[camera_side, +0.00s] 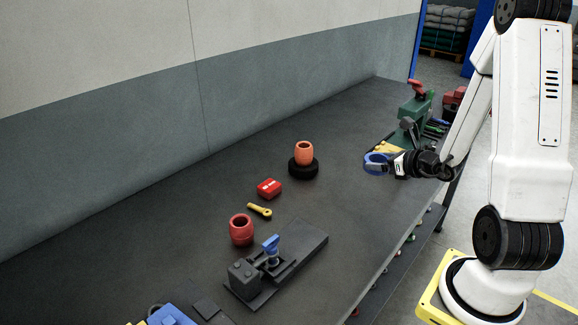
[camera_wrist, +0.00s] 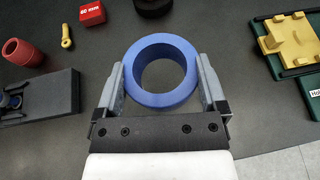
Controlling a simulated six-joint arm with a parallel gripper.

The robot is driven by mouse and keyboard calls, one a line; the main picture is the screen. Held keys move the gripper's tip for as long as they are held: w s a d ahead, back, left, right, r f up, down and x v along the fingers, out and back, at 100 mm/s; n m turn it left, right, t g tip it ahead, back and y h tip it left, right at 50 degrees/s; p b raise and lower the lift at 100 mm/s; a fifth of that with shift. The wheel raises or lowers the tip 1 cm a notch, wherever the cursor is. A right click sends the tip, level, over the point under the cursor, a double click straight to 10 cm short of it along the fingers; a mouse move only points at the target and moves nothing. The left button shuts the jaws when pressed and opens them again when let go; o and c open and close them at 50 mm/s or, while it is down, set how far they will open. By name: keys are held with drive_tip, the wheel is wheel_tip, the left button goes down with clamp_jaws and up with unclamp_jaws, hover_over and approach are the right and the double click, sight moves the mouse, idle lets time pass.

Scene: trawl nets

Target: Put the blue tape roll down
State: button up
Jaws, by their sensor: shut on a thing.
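The blue tape roll (camera_wrist: 187,91) is a thick ring, seen with its hole facing the camera in the wrist view. My gripper (camera_wrist: 161,88) is shut on it, with one finger against each side. In the side view the blue tape roll (camera_side: 370,168) shows at the end of my gripper (camera_side: 381,163), near the right part of the dark bench (camera_side: 345,215). The roll appears to be held above the bench top; the exact gap is hard to tell.
An orange cup (camera_side: 304,153) sits on a black ring (camera_side: 303,171). A red box (camera_side: 269,188), yellow tool (camera_side: 260,210), red cup (camera_side: 241,230) and grey fixture (camera_side: 300,250) stand nearer. A green machine (camera_side: 413,112) stands at the far end. Bench between is clear.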

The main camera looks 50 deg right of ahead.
drive_tip(key=w+a+n+y, duration=0.65)
drive_tip(key=w+a, duration=1.55)
drive_tip(key=a, duration=0.4)
drive_tip(key=g, duration=0.1)
hover_over(221, 199)
drive_tip(key=s, duration=0.1)
drive_tip(key=shift+m, duration=0.25)
drive_tip(key=f, duration=0.7)
drive_tip(key=shift+s+f, duration=0.2)
drive_tip(key=shift+f, duration=0.2)
drive_tip(key=shift+w+f+y, duration=0.25)
drive_tip(key=shift+w+f, duration=0.25)
drive_tip(key=shift+w, duration=0.05)
drive_tip(key=shift+f, duration=0.1)
drive_tip(key=shift+w+f, duration=0.2)
drive_tip(key=shift+f, duration=1.55)
drive_tip(key=shift+f, duration=0.1)
